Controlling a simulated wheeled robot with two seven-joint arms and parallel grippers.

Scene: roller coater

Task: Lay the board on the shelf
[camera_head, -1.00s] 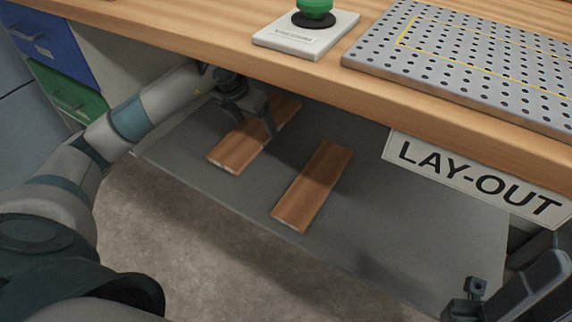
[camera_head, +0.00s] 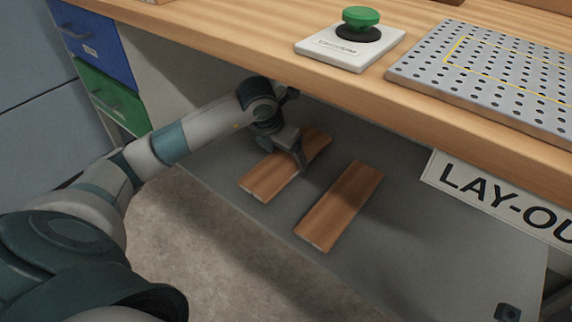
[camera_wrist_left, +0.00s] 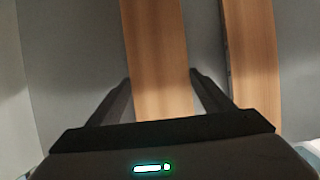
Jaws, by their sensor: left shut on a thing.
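Two brown wooden boards lie side by side over the grey lower shelf (camera_head: 420,255) under the bench. My left gripper (camera_head: 299,158) reaches in under the bench top and is shut on the left board (camera_head: 258,178). In the left wrist view, the fingers stand on either side of this held board (camera_wrist_left: 157,60). It looks flat, at or just above the shelf; I cannot tell whether it touches. The other board (camera_head: 340,205) lies to its right with a gap between, and also shows in the left wrist view (camera_wrist_left: 252,65).
The bench top edge (camera_head: 330,92) overhangs the shelf. On the bench stand a green button on a white base (camera_head: 330,48) and a grey perforated plate (camera_head: 500,75). A LAY-OUT sign (camera_head: 500,195) hangs at right. The shelf right of the boards is clear. A dark part (camera_head: 508,312) at lower right is unclear.

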